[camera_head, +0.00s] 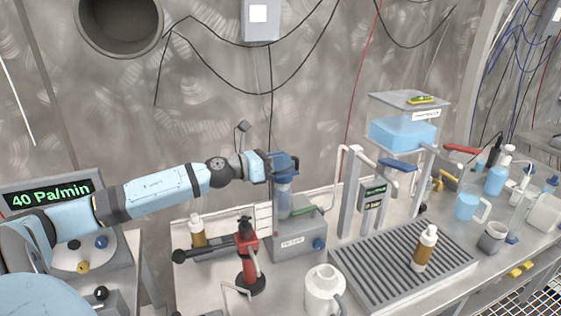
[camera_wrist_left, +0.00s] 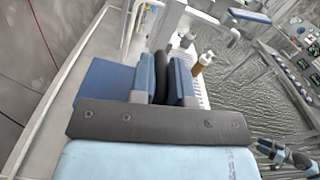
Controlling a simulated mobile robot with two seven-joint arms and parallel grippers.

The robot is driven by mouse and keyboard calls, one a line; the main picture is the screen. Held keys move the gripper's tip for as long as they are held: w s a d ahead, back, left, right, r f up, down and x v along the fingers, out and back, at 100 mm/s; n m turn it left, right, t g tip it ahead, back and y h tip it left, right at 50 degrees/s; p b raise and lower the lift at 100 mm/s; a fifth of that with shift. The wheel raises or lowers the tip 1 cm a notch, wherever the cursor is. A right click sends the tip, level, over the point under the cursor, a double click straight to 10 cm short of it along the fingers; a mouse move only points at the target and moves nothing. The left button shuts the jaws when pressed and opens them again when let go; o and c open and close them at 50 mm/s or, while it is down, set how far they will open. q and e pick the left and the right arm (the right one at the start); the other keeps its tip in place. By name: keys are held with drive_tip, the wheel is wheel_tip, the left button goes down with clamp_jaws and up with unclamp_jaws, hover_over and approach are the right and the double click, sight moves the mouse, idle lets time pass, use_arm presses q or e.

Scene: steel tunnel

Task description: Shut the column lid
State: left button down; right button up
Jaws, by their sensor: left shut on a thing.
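My left gripper reaches in level from the left and is shut on the lid. In the left wrist view the gripper fingers (camera_wrist_left: 163,82) are close together, with a flat blue piece beside them. The fingers hide much of the lid, so I cannot tell its exact angle.
A red clamp stand (camera_head: 247,258) and a brown bottle (camera_head: 198,231) stand left of the column. A white jug (camera_head: 324,290) is in front. A grey ribbed tray (camera_head: 385,272) with another brown bottle (camera_head: 426,249) lies to the right. A tall water tank stand (camera_head: 403,134) rises behind it.

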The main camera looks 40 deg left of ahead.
use_arm(q)
drive_tip(key=shift+s+d+f, duration=0.1)
drive_tip(key=shift+d+f, duration=0.15)
drive_tip(key=shift+f, duration=0.05)
drive_tip(key=c, duration=1.3)
unclamp_jaws()
drive_tip(key=shift+o, duration=0.7)
drive_tip(key=shift+r, duration=0.2)
drive_tip(key=shift+a, duration=0.1)
drive_tip(key=shift+s+a+f, duration=0.1)
drive_tip(key=shift+s+a, duration=0.1)
drive_tip(key=shift+s, duration=0.15)
drive_tip(key=v, duration=1.3)
drive_tip(key=shift+b, duration=0.45)
